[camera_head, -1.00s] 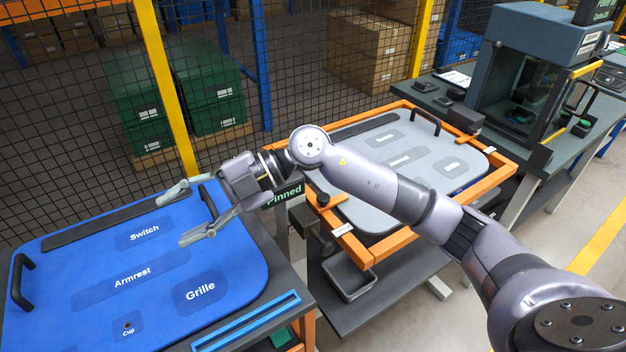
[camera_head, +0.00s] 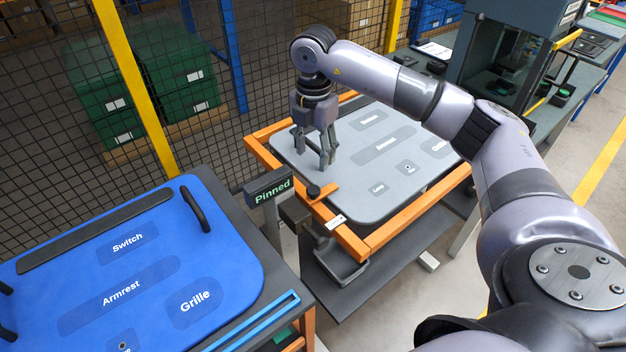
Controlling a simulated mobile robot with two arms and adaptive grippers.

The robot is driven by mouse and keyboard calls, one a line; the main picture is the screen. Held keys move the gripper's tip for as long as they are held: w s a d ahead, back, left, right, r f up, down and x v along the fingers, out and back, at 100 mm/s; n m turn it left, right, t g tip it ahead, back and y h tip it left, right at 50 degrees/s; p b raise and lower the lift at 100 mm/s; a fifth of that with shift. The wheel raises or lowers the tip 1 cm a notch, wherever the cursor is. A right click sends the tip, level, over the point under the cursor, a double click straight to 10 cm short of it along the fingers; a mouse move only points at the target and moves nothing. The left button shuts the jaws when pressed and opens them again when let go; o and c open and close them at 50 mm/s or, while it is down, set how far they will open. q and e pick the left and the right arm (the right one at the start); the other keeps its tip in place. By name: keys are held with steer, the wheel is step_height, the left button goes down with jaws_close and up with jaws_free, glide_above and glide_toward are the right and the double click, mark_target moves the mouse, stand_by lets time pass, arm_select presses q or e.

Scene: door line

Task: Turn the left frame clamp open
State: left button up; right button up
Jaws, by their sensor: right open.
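The left frame clamp (camera_head: 326,193) is an orange bar with a black round knob, at the left front of the orange frame (camera_head: 352,245). Its bar reaches over the edge of the grey panel (camera_head: 370,205) lying in the frame. My right gripper (camera_head: 314,158) points down over the left part of the grey panel, just behind and above the clamp. It is open with nothing between its fingers, and appears apart from the clamp. My left gripper is not in view.
A sign reading "Pinned" (camera_head: 269,190) stands left of the clamp. A blue panel (camera_head: 235,255) with black handles lies at the left. A mesh fence (camera_head: 230,90) runs behind.

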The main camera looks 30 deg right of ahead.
mark_target(313, 189)
step_height(313, 189, down, 10)
steer(key=shift+r+p, duration=0.2)
steer(key=shift+p, duration=0.95)
steer(key=shift+f, duration=0.65)
steer(key=shift+c, duration=0.5)
steer(key=shift+w, duration=0.1)
jaws_close()
